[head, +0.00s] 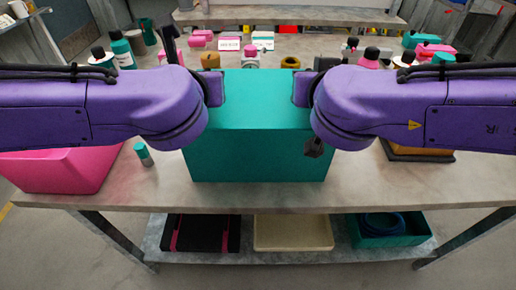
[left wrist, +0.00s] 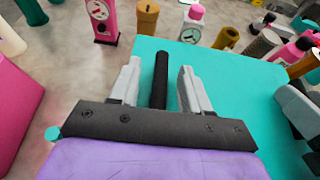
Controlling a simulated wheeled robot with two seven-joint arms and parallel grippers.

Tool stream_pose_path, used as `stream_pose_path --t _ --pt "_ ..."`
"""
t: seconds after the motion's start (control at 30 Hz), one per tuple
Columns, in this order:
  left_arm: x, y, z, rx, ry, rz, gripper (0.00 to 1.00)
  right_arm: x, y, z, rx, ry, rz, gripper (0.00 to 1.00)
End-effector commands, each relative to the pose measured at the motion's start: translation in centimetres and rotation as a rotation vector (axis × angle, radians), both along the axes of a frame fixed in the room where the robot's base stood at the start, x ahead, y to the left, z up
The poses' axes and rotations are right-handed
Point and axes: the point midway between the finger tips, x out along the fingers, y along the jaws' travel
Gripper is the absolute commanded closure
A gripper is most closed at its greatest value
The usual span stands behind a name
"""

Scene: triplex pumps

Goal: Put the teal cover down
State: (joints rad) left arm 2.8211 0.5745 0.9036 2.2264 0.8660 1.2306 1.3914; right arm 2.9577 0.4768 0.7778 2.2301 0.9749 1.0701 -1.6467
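The teal cover (head: 258,150) is a large box shape at the middle of the table, between my two arms. Its lower front edge shows no clear gap above the tabletop. In the left wrist view its flat teal top (left wrist: 235,110) lies below my left gripper (left wrist: 159,68). The two grey fingers stand apart on either side of a black bar handle (left wrist: 160,82), with a gap visible on both sides. My right gripper (left wrist: 300,112) shows only partly at the right edge of that view, at the cover's other side; its fingers are unclear. What is under the cover is hidden.
A pink bin (head: 62,165) stands left on the table (head: 400,188), with a small teal-capped bottle (head: 144,154) beside it. A dark-and-orange tray (head: 415,151) lies right. Bottles and pump parts crowd the back. The lower shelf (head: 200,258) holds trays.

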Motion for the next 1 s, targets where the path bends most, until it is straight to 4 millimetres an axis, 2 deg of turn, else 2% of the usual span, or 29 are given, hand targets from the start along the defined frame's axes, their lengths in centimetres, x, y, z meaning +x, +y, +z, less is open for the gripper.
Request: stream_pose_path --t 0.13,0.23,0.5,0.7,0.87,1.0 --pt "-0.1 0.0 0.1 0.0 -0.001 -0.001 0.53 0.0 0.0 0.0 0.0 0.0 0.001 0.53" --pt "-1.1 -0.1 0.6 -0.001 -0.004 -0.002 0.53 0.0 0.0 0.0 -0.001 -0.001 0.001 0.53" --pt "-7.3 -0.1 3.1 -0.004 -0.002 -0.004 0.53 0.0 0.0 0.0 -0.001 -0.001 0.001 0.53" --pt "-10.4 0.0 4.4 -0.002 -0.001 -0.001 0.53 0.0 0.1 0.0 -0.001 -0.001 0.001 0.53" --pt "-11.1 0.0 4.6 0.0 -0.001 0.0 0.53 -0.7 0.1 0.3 0.003 -0.001 0.002 0.53" --pt "-11.1 0.0 4.6 0.0 0.0 0.0 0.53 -3.4 0.1 1.4 0.006 -0.001 0.004 0.53"
